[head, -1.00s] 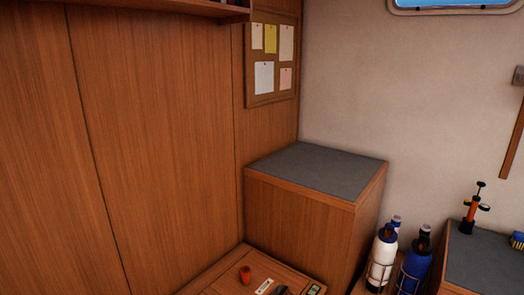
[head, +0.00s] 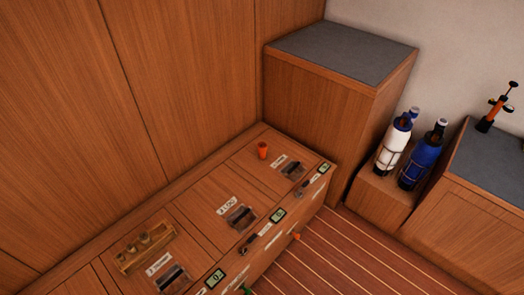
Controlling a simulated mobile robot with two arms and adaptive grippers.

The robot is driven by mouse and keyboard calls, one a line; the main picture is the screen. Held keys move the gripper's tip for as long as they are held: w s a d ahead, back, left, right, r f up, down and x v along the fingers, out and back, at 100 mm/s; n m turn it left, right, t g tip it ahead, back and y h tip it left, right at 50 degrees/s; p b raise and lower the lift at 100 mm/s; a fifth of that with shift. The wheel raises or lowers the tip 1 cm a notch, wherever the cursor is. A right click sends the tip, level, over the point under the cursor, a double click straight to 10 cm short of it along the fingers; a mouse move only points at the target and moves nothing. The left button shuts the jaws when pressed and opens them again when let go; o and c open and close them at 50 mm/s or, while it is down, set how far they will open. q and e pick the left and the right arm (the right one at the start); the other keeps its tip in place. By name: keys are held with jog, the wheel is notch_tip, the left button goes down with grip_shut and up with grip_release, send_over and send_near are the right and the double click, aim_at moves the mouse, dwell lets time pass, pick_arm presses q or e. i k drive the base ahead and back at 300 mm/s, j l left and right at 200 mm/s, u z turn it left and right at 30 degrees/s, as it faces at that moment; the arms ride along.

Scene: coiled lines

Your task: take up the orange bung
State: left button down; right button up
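An orange bung (head: 263,150) stands upright on the far compartment lid of the low wooden bench, near the tall cabinet. It looks like a small tapered plug, wider at the top. A second small orange thing (head: 297,237) shows at the bench's front face, too small to make out. Neither of my grippers is in the head view.
The wooden bench (head: 205,190) has labelled lids with dark latches. A wooden rack (head: 146,247) with several plugs sits on it. A tall grey-topped cabinet (head: 340,50) stands at its far end. White (head: 393,145) and blue (head: 421,157) bottles stand right. The striped floor (head: 350,260) is clear.

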aim_at(262, 146)
jog(key=i+l, duration=0.55)
jog(key=l, duration=0.15)
jog(key=i+l+u, duration=0.15)
jog(key=u, duration=0.35)
jog(key=i+l+u, duration=0.1)
jog(key=l+u, duration=0.35)
jog(key=i+l+u, duration=0.1)
jog(key=l+u, duration=0.15)
jog(key=u, duration=0.25)
